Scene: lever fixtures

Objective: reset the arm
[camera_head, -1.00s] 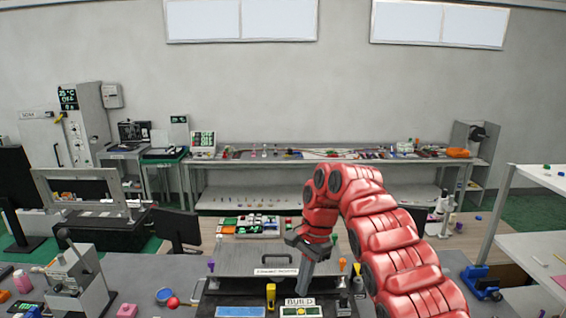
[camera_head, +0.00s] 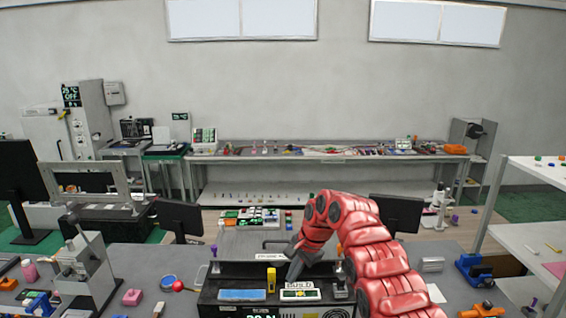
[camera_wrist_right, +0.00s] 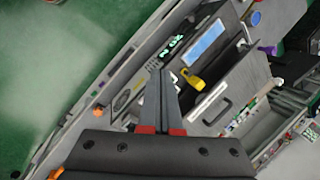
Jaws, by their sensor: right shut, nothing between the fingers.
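My right arm (camera_head: 372,245) is red and segmented and comes in from the lower right in the head view. Its dark gripper (camera_head: 293,272) points down and left over the front of a grey and black machine (camera_head: 230,270) marked BUILD. The fingers are shut and empty, just right of a yellow handle (camera_head: 271,280). In the wrist view the closed gripper (camera_wrist_right: 161,80) is at the centre, with the yellow handle (camera_wrist_right: 192,79) to its right. I cannot tell whether the fingertips touch the machine. My left gripper is not in view.
The machine's front has a blue screen (camera_head: 242,295). A blue clamp-like tool (camera_head: 474,268) is at right. A monitor (camera_head: 180,218) stands behind.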

